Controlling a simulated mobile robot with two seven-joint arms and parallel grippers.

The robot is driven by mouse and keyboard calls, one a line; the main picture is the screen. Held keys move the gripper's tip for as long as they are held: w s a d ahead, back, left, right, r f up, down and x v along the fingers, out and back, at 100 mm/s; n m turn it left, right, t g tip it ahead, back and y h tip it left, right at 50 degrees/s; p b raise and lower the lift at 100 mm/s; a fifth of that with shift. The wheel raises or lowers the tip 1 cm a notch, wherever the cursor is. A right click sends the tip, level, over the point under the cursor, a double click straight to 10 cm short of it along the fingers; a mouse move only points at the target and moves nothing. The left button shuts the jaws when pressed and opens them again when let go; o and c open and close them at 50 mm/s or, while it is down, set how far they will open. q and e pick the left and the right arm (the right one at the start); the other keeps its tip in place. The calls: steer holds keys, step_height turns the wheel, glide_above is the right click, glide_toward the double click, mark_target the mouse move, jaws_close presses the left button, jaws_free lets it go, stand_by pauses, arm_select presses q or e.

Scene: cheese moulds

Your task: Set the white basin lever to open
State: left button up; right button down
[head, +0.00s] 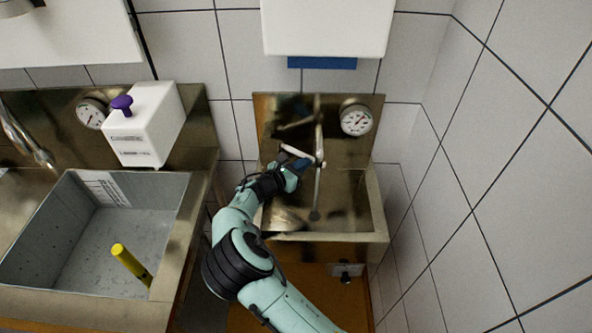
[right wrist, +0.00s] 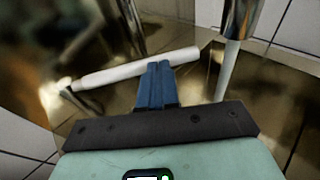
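The small steel basin (head: 325,237) is on the back wall, with a tap and a white lever (head: 296,151) above it. In the right wrist view the white lever (right wrist: 115,73) is a pale bar slanting up to the right. My right gripper (head: 303,163) is at the lever, its arm coming up from below. In the right wrist view its blue fingers (right wrist: 157,76) are pressed together, and their tips overlap the bar near its right end. I cannot tell whether they touch it. No object shows between the fingers. My left gripper is not in view.
A round gauge (head: 356,120) is on the basin's backplate, right of the tap. A large grey sink (head: 75,240) with a yellow-and-black stick (head: 131,264) stands left. A white box with a purple knob (head: 148,125) is behind it. A tiled wall (head: 480,170) bounds the right.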

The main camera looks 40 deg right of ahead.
mark_target(311, 157)
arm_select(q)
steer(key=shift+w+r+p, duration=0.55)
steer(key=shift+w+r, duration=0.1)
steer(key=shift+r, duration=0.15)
arm_select(e)
steer(key=shift+r+x, duration=0.25)
steer(key=shift+x, duration=0.9)
steer(key=shift+r+x, duration=0.2)
steer(key=shift+x, duration=1)
steer(key=shift+w, duration=0.15)
